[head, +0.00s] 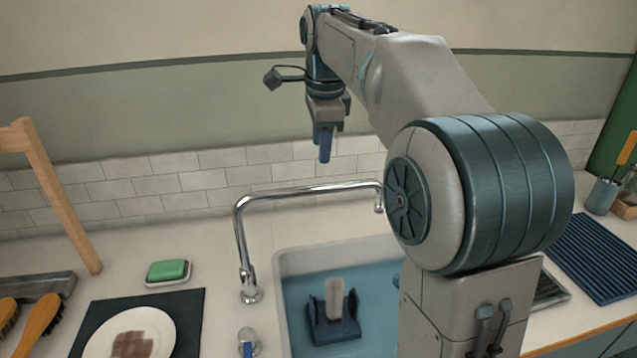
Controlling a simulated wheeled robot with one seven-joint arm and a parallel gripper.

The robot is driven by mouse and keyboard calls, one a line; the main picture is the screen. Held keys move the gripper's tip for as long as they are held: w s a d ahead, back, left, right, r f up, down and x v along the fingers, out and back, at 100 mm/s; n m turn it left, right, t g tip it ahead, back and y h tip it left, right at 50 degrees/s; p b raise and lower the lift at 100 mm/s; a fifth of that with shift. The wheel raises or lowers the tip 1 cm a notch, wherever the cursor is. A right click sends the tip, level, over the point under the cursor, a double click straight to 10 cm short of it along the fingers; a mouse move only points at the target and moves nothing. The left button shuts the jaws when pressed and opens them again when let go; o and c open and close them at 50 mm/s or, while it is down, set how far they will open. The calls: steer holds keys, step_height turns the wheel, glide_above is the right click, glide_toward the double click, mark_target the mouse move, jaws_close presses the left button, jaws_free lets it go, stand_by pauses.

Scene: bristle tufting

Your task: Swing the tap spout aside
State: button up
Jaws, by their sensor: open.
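The chrome tap (242,245) stands on the counter at the left rim of the sink. Its spout (310,190) reaches right across the back of the sink, and its downturned outlet shows just left of my arm's big joint. A separate handle with a blue mark (247,342) stands in front of the tap base. My gripper (324,150) hangs pointing down, its blue fingers above the spout in the picture and apart from it. It is open and holds nothing. The fingers are seen nearly edge-on, so the gap between them hardly shows.
The sink (290,265) holds blue water and a dark fixture with a pale upright piece (334,300). Left are a green sponge (167,270) on a dish, a stained plate (100,345) on a dark mat, brushes and a wooden frame (55,190). A ribbed blue mat (600,260) lies right.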

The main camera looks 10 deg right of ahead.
mark_target(319, 186)
steer(key=f, duration=0.3)
steer(key=w+f, duration=0.1)
steer(key=f, duration=0.3)
steer(key=w+f, duration=0.1)
steer(key=f, duration=0.2)
steer(key=shift+f, duration=0.25)
jaws_close()
